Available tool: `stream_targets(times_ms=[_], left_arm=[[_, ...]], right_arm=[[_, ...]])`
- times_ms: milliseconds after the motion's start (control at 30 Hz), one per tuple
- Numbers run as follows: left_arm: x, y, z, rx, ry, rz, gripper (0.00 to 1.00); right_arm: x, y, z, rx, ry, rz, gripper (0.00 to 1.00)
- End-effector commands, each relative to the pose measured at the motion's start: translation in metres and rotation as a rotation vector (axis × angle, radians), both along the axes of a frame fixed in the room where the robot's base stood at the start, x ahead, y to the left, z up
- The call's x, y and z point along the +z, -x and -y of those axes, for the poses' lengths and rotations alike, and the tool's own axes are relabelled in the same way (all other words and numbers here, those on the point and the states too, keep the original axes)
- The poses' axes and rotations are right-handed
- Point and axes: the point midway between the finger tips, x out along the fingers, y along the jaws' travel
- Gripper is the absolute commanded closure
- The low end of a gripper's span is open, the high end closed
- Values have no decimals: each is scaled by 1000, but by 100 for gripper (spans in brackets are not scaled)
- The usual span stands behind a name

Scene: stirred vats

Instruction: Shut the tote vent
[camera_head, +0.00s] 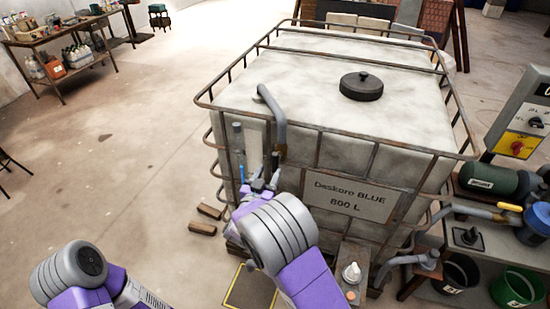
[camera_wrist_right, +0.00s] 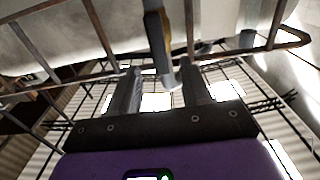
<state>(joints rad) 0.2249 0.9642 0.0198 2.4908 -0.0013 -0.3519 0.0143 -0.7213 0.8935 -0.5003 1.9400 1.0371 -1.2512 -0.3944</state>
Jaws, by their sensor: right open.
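The tote (camera_head: 330,60) is a large pale, caged tank labelled "Daskoro BLUE 800 L". A grey bent pipe (camera_head: 275,112) runs down its near left corner; I cannot tell for sure which part is the vent. My right gripper (camera_head: 262,182) is in front of that corner, low beside the pipe. In the right wrist view its two fingers (camera_wrist_right: 160,92) are open, with the lower end of a grey and dark upright part (camera_wrist_right: 160,45) between or just beyond them. I cannot tell if they touch it. My left arm is at lower left; its gripper is out of view.
A black round lid (camera_head: 361,88) sits on the tote's top. Rusty cage bars surround the tank near my right gripper. A bench with a green motor (camera_head: 490,180) and buckets stands at right.

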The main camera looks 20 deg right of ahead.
Motion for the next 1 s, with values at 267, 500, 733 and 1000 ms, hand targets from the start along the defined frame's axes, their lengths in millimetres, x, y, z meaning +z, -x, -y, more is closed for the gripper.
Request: stream_targets(times_ms=[267,500,733,1000], left_arm=[[1,0,0,0,0,0,29],[2,0,0,0,0,0,29],[2,0,0,0,0,0,29],[2,0,0,0,0,0,29]], right_arm=[[-2,-36,27,-2,1,-3,52],[-2,-54,37,2,-1,-4,52],[-3,-55,38,2,-1,-5,52],[-3,-54,37,2,-1,-5,87]])
